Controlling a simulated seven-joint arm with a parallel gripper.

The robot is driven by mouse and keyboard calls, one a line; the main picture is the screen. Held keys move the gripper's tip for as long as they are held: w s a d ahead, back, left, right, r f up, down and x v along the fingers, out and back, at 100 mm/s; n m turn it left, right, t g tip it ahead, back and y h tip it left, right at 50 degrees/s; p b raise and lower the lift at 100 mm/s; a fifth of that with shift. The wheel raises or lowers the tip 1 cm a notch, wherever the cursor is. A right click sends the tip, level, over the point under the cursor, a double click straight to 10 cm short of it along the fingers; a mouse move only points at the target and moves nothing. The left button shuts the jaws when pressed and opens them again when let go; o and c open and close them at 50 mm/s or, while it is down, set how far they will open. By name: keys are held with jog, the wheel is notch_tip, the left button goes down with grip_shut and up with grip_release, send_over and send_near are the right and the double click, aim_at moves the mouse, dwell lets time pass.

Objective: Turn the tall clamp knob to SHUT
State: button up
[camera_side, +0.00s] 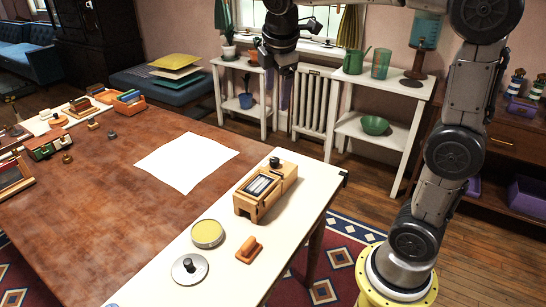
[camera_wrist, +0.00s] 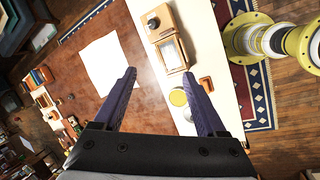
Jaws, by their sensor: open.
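A light wooden clamp box (camera_side: 263,190) stands on the white tabletop, with a dark panel in a pale frame on its near part. A dark round knob (camera_side: 274,162) sits upright on its far end; this knob also shows at the top of the wrist view (camera_wrist: 152,22). I cannot read any SHUT mark or tell which way the knob is turned. My gripper (camera_wrist: 159,74) is open and empty, its two dark purple fingers pointing toward the table. In the side view it hangs high above and behind the box, apart from it.
On the white top, nearer the camera, are a yellow-topped round tin (camera_side: 207,233), an orange block (camera_side: 249,250) and a silver disc with a black knob (camera_side: 189,268). A white sheet (camera_side: 187,161) lies on the brown table. Shelves with a green bowl (camera_side: 375,125) stand behind.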

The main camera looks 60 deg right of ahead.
jog(key=w+d+f+n+g, duration=0.1)
jog(key=w+d+f, duration=0.25)
jog(key=w, duration=0.25)
jog(key=g, duration=0.4)
send_over(274, 159)
jog(key=w+a, duration=0.2)
jog(key=a, duration=0.3)
notch_tip(274, 159, down, 14)
jog(key=shift+n+t+h, duration=0.3)
jog(key=x, duration=1.3)
jog(key=shift+s+f, duration=0.1)
jog(key=shift+f, duration=0.25)
grip_shut()
